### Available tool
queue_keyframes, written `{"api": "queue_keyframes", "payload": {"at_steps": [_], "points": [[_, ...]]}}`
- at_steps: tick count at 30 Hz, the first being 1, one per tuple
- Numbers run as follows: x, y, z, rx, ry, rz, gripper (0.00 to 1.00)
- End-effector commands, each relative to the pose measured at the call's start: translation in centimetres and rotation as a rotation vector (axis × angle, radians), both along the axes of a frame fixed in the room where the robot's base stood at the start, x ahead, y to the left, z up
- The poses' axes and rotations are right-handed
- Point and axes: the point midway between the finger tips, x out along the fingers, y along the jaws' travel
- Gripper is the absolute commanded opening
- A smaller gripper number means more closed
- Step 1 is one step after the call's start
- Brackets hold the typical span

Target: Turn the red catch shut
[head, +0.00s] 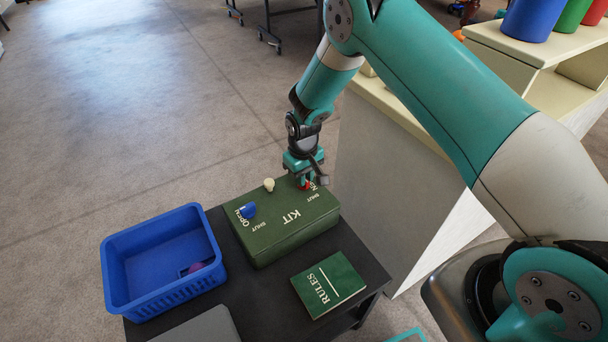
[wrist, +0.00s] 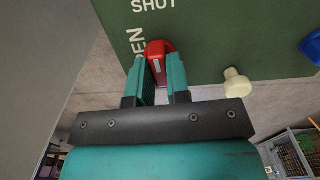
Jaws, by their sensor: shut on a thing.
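The green kit box (head: 285,228) lies on the dark table, its lid lettered KIT, OPEN and SHUT. The red catch (head: 307,184) is at the box's far right end, mostly hidden by my gripper (head: 304,182) in the head view. In the wrist view, my gripper (wrist: 160,80) is shut on the red catch (wrist: 157,50), with a finger on each side. The catch's rounded red end lies beside the letters EN, with SHUT farther up the lid. A blue catch (head: 247,210) sits at the box's left end, near OPEN; part of it shows in the wrist view (wrist: 313,46).
A cream knob (head: 269,184) stands at the box's far edge between the catches. A blue basket (head: 163,261) with a purple item is left of the box. A green RULES book (head: 328,284) lies in front. A pale cabinet (head: 390,180) stands close on the right.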

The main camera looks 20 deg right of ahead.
Motion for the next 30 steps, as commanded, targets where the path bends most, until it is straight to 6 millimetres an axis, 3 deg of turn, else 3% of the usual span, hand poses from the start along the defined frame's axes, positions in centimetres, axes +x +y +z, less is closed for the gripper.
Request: {"api": "queue_keyframes", "payload": {"at_steps": [20, 21, 24, 30], "points": [[0.12, 0.00, 0.08, 0.000, -0.003, -0.069, 0.00], [0.12, 0.00, 0.08, 0.000, -0.003, -0.069, 0.19], [0.09, 0.00, 0.07, 0.000, -0.003, -0.068, 0.42], [0.05, 0.01, 0.03, 0.000, -0.001, -0.067, 0.43]]}}
